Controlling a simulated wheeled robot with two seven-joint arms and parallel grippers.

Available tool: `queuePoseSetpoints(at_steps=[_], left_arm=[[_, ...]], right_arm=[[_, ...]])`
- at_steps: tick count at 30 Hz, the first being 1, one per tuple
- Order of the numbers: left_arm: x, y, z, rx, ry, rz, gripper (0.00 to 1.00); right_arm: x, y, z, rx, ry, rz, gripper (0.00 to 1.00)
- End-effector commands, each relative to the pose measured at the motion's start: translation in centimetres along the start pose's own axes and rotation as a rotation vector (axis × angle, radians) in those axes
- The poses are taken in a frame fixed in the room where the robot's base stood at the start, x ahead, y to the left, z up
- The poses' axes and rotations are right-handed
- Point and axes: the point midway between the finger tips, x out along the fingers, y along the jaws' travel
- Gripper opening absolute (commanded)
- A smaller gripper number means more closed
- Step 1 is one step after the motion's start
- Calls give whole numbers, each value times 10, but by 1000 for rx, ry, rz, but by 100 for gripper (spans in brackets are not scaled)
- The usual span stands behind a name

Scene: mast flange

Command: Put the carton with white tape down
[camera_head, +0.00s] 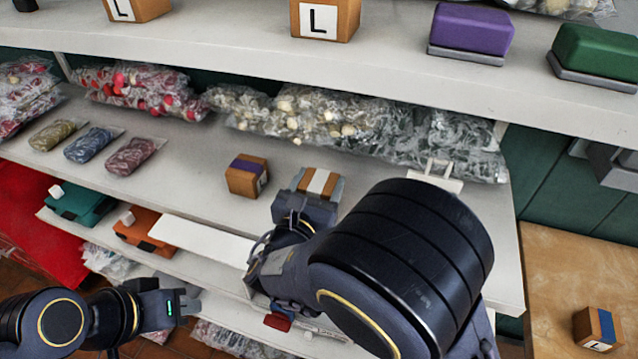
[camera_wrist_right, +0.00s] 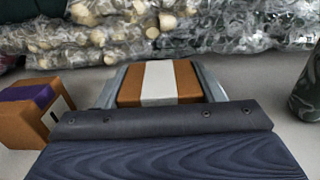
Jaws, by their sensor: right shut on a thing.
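The carton with white tape (camera_head: 318,182) is brown with a white stripe over its top. My right gripper (camera_head: 312,192) is shut on it, over the middle shelf (camera_head: 200,165). In the right wrist view the carton (camera_wrist_right: 158,82) sits between the two fingers of my right gripper (camera_wrist_right: 160,85). Its underside is hidden, so I cannot tell whether it touches the shelf. My left gripper (camera_head: 180,308) is low at the left, away from the shelf goods; its finger opening is not clear.
A carton with purple tape (camera_head: 246,176) stands just left of the held one. Bags of mushroom-like pieces (camera_head: 310,115) lie behind. Small packets (camera_head: 92,143) lie to the left. A carton with blue tape (camera_head: 598,328) is on a wooden surface at right. The upper shelf (camera_head: 390,60) overhangs.

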Motion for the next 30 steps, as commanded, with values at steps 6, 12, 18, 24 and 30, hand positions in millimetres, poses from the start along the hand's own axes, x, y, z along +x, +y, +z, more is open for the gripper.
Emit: queuePoseSetpoints(at_steps=[6,12,18,24,30], left_arm=[[0,0,0,0,0,0,0],[3,-2,2,0,0,0,0],[3,-1,1,0,0,0,0],[3,-1,1,0,0,0,0],[0,0,0,0,0,0,0]], right_arm=[[0,0,-3,2,-2,0,27],[0,0,-8,2,-2,0,27],[0,0,-7,1,-1,0,83],[0,0,-7,1,-1,0,83],[-4,0,-3,2,0,1,83]])
